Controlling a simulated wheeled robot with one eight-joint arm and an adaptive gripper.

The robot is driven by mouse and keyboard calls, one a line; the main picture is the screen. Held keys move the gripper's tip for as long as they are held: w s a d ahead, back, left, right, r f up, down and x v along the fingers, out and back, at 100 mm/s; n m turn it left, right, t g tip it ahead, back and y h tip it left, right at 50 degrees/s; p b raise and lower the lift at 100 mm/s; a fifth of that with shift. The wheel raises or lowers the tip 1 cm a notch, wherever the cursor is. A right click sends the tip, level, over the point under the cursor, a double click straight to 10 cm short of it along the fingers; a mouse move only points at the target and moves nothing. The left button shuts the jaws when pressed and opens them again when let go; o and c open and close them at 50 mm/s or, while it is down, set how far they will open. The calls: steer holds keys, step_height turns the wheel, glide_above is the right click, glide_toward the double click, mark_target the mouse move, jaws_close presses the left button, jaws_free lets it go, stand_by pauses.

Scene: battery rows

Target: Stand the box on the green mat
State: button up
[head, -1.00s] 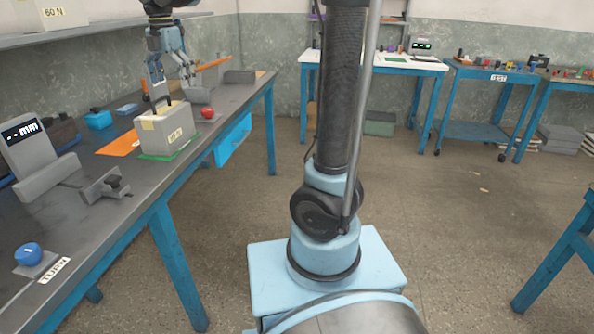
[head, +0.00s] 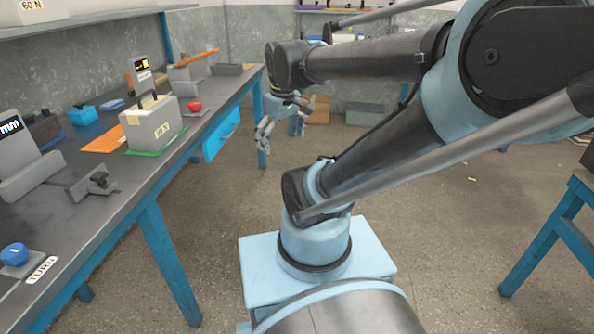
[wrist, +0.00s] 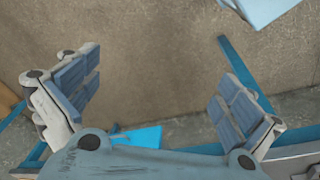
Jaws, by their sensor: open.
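The box (head: 153,127) is a grey block with a dark handle on top and a yellowish label. It stands upright on the green mat (head: 150,153), whose edges show around its base in the head view. My gripper (head: 263,138) is off the right side of the table, in the air beyond its edge, clear of the box. In the wrist view my gripper (wrist: 160,95) has its two fingers wide apart, with only floor between them. The box does not show in the wrist view.
The grey table (head: 110,195) holds an orange sheet (head: 100,138), a red knob (head: 194,106), a metal bracket (head: 92,184) and a blue knob (head: 14,255). A blue drawer (head: 221,134) hangs under its right edge.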

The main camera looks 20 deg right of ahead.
steer(key=s+d+f+m, duration=0.3)
steer(key=s+f+m, duration=0.2)
steer(key=f, duration=0.2)
steer(key=shift+s+d+f+m, duration=0.3)
steer(key=shift+f+m, duration=0.1)
stand_by(0.7)
